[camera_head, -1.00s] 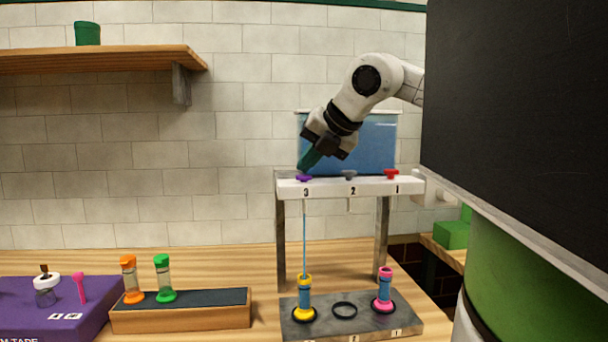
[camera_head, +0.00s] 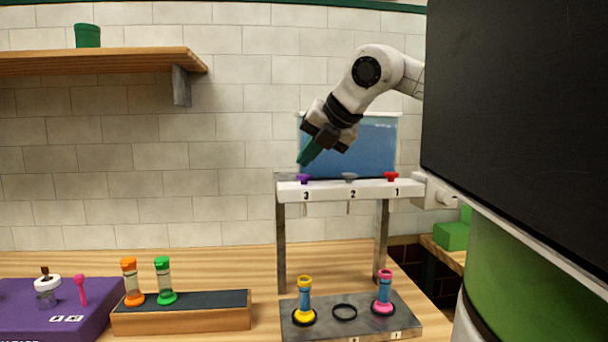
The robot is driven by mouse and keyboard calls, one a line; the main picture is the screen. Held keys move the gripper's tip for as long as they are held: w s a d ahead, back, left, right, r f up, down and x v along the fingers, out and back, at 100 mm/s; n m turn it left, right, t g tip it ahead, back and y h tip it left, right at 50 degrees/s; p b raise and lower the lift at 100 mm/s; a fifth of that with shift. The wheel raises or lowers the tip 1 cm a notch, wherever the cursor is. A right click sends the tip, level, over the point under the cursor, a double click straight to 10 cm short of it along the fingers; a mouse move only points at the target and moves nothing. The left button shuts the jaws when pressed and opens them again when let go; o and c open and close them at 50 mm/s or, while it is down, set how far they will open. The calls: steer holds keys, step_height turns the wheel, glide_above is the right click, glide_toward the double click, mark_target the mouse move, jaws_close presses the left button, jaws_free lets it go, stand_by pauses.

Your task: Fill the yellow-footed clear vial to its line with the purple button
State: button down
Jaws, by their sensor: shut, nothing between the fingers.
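The yellow-footed clear vial (camera_head: 305,299) stands upright in its ring at position 3 on the grey base plate, with blue liquid in it. Its fill line is too small to make out. The purple button (camera_head: 304,179) sits on the white dispenser bar above it, over the number 3. No stream falls from the spout under the bar. My gripper (camera_head: 303,162) is shut and empty, its teal fingertips just above the purple button, apparently clear of it.
A grey button (camera_head: 349,177) and a red button (camera_head: 391,176) sit on the same bar (camera_head: 350,190). A pink-footed vial (camera_head: 384,292) with blue liquid stands at right; the middle ring (camera_head: 344,311) is empty. Orange (camera_head: 131,282) and green (camera_head: 164,280) vials stand on a wooden block.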

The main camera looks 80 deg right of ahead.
mark_target(308, 176)
steer(key=shift+r+p, duration=1.35)
steer(key=shift+r, duration=1.15)
